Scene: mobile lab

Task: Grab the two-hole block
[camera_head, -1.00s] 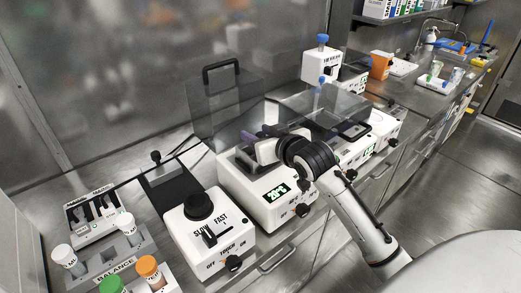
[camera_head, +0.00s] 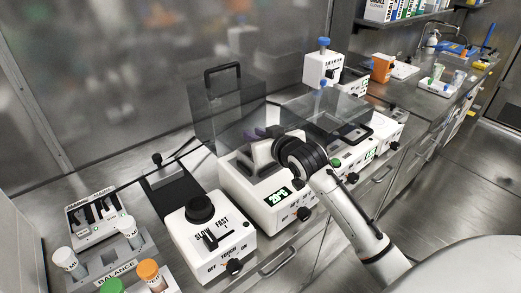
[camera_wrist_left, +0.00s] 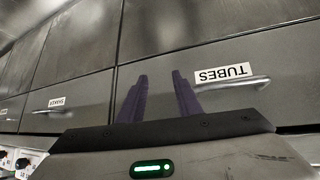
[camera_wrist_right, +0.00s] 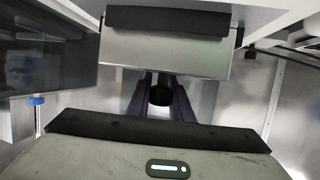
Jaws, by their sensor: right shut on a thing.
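My right gripper (camera_head: 264,133) is over the white heating machine (camera_head: 262,197) with the temperature display.
A raised transparent lid (camera_head: 228,110) stands behind the heating machine. To the left are a white speed-knob machine (camera_head: 212,240) and a tube rack (camera_head: 112,262) with capped tubes. To the right is another clear-lidded machine (camera_head: 322,118). The floor at right is clear.

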